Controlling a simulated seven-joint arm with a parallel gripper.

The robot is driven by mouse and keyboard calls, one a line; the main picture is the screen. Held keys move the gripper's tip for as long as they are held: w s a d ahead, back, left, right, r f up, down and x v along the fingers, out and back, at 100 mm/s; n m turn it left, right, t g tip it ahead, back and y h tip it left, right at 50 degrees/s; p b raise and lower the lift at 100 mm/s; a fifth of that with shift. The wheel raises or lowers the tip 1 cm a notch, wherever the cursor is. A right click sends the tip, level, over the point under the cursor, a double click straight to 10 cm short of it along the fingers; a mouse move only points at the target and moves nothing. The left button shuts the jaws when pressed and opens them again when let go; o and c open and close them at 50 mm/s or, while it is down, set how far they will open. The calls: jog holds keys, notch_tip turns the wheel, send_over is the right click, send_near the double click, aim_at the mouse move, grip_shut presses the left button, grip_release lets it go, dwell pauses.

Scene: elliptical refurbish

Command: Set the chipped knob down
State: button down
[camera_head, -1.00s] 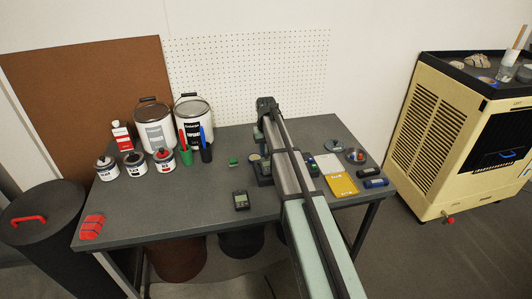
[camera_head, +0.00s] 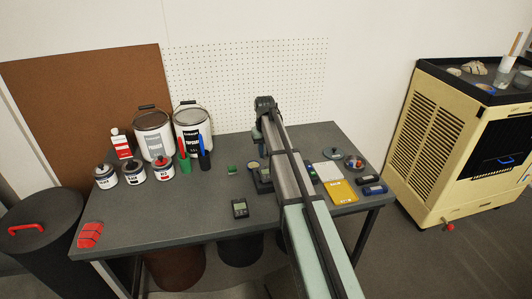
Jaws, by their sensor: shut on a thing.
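My arm reaches from the lower right over the grey table (camera_head: 180,225), its wrist end above the table's back middle. My gripper (camera_head: 262,150) points down there, partly hidden by my own arm. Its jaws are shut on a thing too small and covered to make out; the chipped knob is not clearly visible. Below the gripper is a dark fixture (camera_head: 262,182), partly behind my arm. A small round tan-topped piece (camera_head: 253,165) is beside it. Whether the held thing touches anything cannot be told.
A small green block (camera_head: 232,170) and a black meter (camera_head: 240,208) lie left of my arm. Right of it are a white pad (camera_head: 328,171), a yellow booklet (camera_head: 341,191) and shallow dishes (camera_head: 332,154). The front left is mostly clear.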

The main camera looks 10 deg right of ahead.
jog(key=s+d+m, duration=0.1)
jog(key=d, duration=0.9)
jog(key=n, duration=0.1)
send_over(340, 191)
jog(key=shift+s+f, duration=0.1)
jog(key=shift+f, duration=5.1)
jog(key=shift+f, duration=0.1)
